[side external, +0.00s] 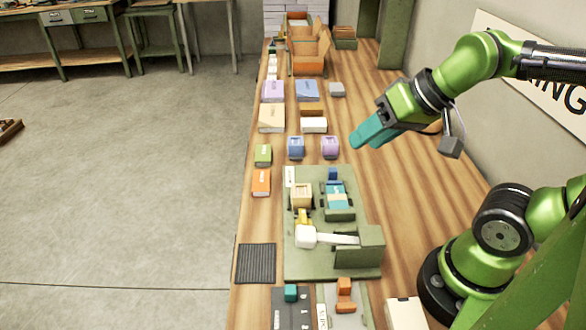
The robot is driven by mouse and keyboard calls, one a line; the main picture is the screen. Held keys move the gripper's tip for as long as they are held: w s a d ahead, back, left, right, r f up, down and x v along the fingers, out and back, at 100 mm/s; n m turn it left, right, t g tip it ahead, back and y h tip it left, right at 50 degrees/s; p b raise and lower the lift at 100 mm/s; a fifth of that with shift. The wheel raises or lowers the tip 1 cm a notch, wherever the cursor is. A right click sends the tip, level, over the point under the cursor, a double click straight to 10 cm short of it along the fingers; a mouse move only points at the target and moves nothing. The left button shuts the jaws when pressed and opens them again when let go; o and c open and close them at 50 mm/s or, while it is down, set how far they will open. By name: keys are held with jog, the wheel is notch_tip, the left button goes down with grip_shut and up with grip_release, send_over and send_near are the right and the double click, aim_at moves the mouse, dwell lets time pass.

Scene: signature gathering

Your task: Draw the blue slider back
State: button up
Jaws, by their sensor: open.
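The blue slider appears to be the small dark blue block (333,174) near the far right of the green fixture board (305,268). A lighter blue piece (337,195) lies just in front of it, in a green holder (341,215). I cannot tell how the two blue pieces join. My gripper (366,136) has teal fingers and is open. It hangs above the table, beyond and to the right of the board, apart from the slider. The gap between its fingers is hard to see from this side.
The board also bears a cream box (301,195), a yellow piece (303,217) and a white-headed lever (307,237) beside a green block (372,244). Blue (296,147) and purple (330,147) boxes stand beyond it. The wooden table (415,195) is clear on the right.

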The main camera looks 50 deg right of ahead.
jog(key=shift+o, duration=0.6)
jog(key=m+g+h, duration=0.2)
jog(key=m+g, duration=0.3)
jog(key=g, duration=0.2)
send_over(333, 169)
notch_tip(333, 169, down, 5)
notch_tip(333, 169, down, 16)
jog(key=shift+r, duration=0.1)
jog(key=shift+c, duration=0.2)
grip_shut()
